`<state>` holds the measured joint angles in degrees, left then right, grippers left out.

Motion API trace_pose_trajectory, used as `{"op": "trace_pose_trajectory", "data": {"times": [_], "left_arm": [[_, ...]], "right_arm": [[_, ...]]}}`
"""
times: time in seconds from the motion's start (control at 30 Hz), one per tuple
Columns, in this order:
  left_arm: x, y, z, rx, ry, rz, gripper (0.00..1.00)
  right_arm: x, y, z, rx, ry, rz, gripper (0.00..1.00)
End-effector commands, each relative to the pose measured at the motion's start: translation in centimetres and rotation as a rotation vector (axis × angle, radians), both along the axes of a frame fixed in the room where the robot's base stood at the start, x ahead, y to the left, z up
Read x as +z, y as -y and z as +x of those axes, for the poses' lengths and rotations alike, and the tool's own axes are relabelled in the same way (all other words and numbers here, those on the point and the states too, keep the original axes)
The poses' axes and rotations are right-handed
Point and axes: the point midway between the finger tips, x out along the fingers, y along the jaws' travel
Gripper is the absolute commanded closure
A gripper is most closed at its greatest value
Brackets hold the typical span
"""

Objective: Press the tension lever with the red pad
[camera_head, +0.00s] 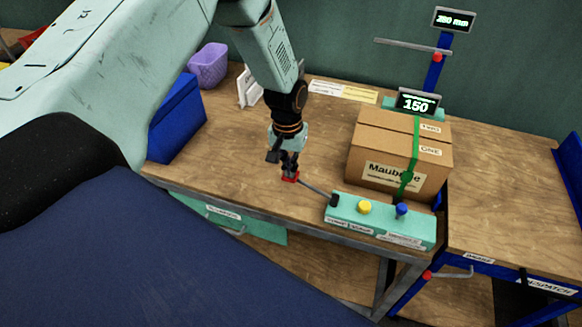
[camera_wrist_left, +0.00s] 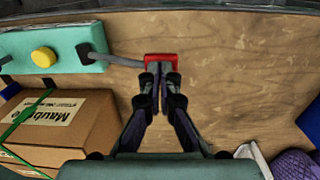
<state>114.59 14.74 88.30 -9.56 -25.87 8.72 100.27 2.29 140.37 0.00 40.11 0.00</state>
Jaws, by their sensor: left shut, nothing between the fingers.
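The tension lever is a thin grey rod (camera_head: 318,190) ending in a red pad (camera_head: 290,179). It comes out of the left end of a teal control box (camera_head: 345,213) at the bench's front edge. My left gripper (camera_head: 289,173) is shut and empty, pointing down at the red pad. In the left wrist view the pad (camera_wrist_left: 161,58) lies just at the tips of my closed fingers (camera_wrist_left: 159,85), which overlap its near edge. I cannot tell whether they touch it. My right gripper is in neither view.
The box carries a yellow button (camera_head: 364,207) and a blue button (camera_head: 402,209). A strapped cardboard carton (camera_head: 375,135) stands behind it. A blue bin (camera_head: 178,118) and a purple basket (camera_head: 208,66) stand at the left. Bare wood surrounds the pad.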

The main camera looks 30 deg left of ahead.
Motion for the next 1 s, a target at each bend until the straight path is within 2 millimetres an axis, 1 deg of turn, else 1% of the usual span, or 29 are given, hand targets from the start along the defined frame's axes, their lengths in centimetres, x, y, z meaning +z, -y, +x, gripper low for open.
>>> {"op": "trace_pose_trajectory", "data": {"times": [0.03, 0.23, 0.37, 0.47, 0.73, 1.0], "left_arm": [[-0.4, -0.1, 0.0, 0.002, 0.002, -0.009, 1.0], [-0.6, -0.3, 0.0, 0.002, 0.008, -0.03, 1.0], [-1.0, -0.5, -0.1, 0.002, 0.014, -0.055, 1.0], [-1.6, -0.8, -0.2, 0.003, 0.022, -0.085, 1.0], [-3.7, -1.6, -0.4, 0.005, 0.05, -0.212, 1.0], [-5.2, -2.1, -0.5, -0.002, 0.05, -0.213, 1.0]], "right_arm": [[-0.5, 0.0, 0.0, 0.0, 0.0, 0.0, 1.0], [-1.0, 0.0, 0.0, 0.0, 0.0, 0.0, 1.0], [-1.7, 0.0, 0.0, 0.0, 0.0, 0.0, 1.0], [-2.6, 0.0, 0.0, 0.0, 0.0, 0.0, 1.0], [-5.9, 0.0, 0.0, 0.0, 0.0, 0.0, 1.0], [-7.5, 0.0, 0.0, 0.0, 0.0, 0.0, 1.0]]}}
